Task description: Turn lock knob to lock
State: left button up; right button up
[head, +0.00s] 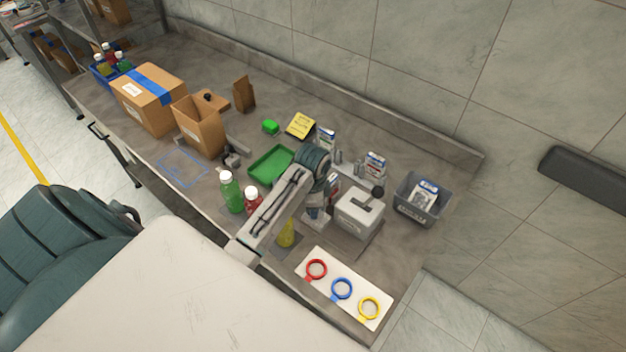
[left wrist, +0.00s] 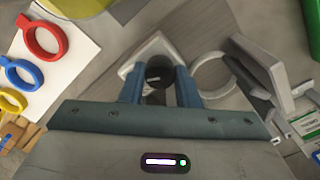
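Whether the fingers touch the knob I cannot tell. In the head view my arm and gripper hide the knob. My right gripper is not in view.
A white board (head: 333,298) with red, blue and yellow rings lies at the front. A green tray (head: 262,168) and a grey bin (head: 404,204) are nearby. Cardboard boxes stand farther left.

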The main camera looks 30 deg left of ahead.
pick_arm(q)
jog(key=shift+n, duration=0.4)
jog(key=n, duration=0.5)
jog(key=shift+n, duration=0.3)
jog(key=n, duration=0.5)
jog(key=shift+n, duration=0.3)
jog(key=o, duration=0.9)
jog(key=shift+o, duration=0.2)
